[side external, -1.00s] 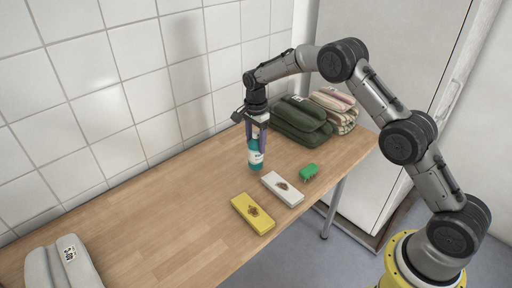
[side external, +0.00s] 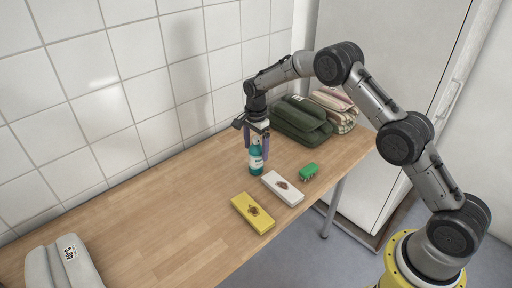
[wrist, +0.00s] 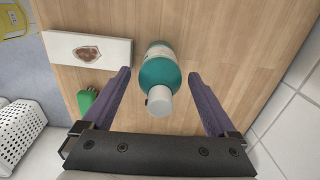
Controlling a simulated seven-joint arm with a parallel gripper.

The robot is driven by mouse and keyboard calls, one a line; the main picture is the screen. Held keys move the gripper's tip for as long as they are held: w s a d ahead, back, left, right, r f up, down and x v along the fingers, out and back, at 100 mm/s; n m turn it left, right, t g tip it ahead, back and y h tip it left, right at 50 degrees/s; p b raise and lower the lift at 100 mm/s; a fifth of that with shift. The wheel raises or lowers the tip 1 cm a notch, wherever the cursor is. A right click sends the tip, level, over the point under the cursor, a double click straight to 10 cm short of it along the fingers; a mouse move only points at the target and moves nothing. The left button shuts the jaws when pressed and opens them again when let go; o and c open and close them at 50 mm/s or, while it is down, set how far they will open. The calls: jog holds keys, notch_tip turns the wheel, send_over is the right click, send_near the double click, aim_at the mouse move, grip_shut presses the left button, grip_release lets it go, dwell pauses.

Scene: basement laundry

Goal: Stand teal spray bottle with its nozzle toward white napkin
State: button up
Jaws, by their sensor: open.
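The teal spray bottle (side external: 256,160) stands upright on the wooden table, just behind and left of the white napkin. In the wrist view the bottle (wrist: 160,72) shows a white top, with a small dark spot, perhaps the nozzle, on its left side. The white napkin (side external: 283,188) lies flat with a brown emblem; it also shows at the upper left of the wrist view (wrist: 62,49). My gripper (side external: 256,146) is open around the bottle. In the wrist view its fingers (wrist: 160,82) are on either side of the bottle, with visible gaps.
A yellow packet (side external: 253,213) lies left of the napkin, and a green item (side external: 309,172) right of it. Dark green folded cloth (side external: 300,121) and striped cloth (side external: 336,107) lie at the back right. A grey item (side external: 62,264) is front left. The table's left middle is clear.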

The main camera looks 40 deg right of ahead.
notch_tip(320, 180, up, 13)
jog(key=shift+f, duration=0.15)
jog(key=s+a+r+n+t, duration=0.25)
jog(key=s+r+n, duration=0.55)
jog(key=s+r, duration=0.85)
jog(key=s+f+n+t, duration=0.1)
jog(key=s+n, duration=0.4)
jog(key=s, duration=0.7)
jog(key=s+f+n+t, duration=0.2)
jog(key=s+n, duration=0.3)
jog(key=s, duration=0.7)
jog(key=shift+a+f, duration=0.15)
jog(key=shift+f, duration=0.3)
jog(key=shift+c, duration=0.3)
